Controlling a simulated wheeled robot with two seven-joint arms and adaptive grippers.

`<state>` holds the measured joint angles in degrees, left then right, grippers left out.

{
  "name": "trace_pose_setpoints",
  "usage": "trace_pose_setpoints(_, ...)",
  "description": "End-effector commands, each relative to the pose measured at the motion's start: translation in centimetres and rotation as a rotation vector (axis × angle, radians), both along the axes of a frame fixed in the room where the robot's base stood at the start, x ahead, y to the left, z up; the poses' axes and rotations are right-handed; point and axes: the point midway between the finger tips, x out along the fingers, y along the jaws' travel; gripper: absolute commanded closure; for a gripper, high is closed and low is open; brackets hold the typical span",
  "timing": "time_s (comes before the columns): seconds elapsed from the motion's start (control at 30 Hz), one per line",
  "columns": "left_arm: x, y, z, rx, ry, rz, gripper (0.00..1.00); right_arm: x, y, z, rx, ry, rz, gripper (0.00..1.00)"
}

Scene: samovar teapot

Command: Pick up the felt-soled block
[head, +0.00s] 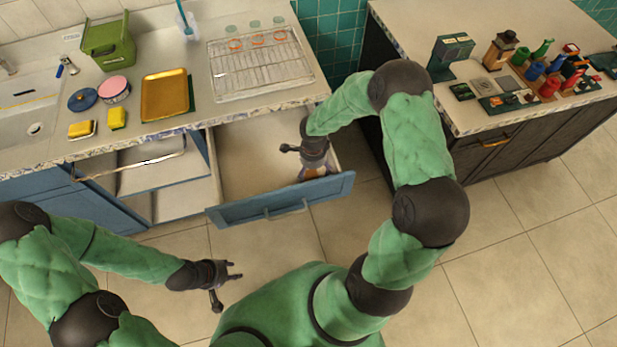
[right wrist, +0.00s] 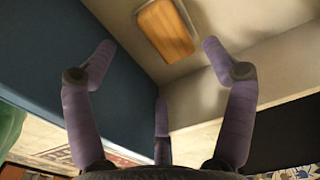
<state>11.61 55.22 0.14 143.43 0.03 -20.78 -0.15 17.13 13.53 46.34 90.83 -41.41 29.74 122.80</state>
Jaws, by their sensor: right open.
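The felt-soled block (right wrist: 168,28) is an orange-brown wooden block with a pale layer along its edge. In the right wrist view it lies on the drawer floor, near the corner by the blue drawer front. In the head view only a bit of orange (head: 312,173) shows beside my right gripper. My right gripper (head: 312,168) reaches down into the open drawer (head: 250,160). In the right wrist view its purple fingers (right wrist: 160,70) are spread, empty, and short of the block. My left gripper (head: 228,280) is open and empty, over the floor in front of the drawer.
The blue drawer front (head: 285,200) and the drawer's side walls surround my right gripper closely. The counter above holds a gold tray (head: 165,95), a wire rack (head: 260,66), yellow sponges (head: 117,117) and a green bin (head: 108,42). A second counter (head: 470,120) with bottles stands at right.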

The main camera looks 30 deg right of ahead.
Motion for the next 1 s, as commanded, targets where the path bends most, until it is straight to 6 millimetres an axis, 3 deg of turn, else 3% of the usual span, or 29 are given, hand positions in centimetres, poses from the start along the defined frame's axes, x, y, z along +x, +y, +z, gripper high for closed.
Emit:
trace_pose_setpoints(0.4, 0.0, 0.0, -1.5, 0.0, 0.0, 0.0, 0.6, 0.9, 0.7, -4.8, 0.0, 0.001, 0.0, 0.16)
trace_pose_setpoints(0.67, 0.0, 0.0, -1.4, 0.0, 0.0, 0.0, 0.6, 0.9, 0.7, -5.0, 0.0, -0.001, 0.0, 0.16)
trace_pose_setpoints(0.7, 0.0, 0.0, -1.4, 0.0, 0.0, 0.0, 0.6, 0.9, 0.7, -5.0, 0.0, -0.001, 0.0, 0.19)
trace_pose_setpoints(0.9, 0.0, 0.0, -1.4, 0.0, 0.0, 0.0, 0.6, 0.9, 0.7, -5.0, 0.0, -0.001, 0.0, 0.75)
trace_pose_setpoints(1.0, 0.0, 0.0, -1.4, 0.0, 0.0, 0.0, 0.6, 0.9, 0.7, -5.0, 0.0, 0.0, 0.0, 0.77)
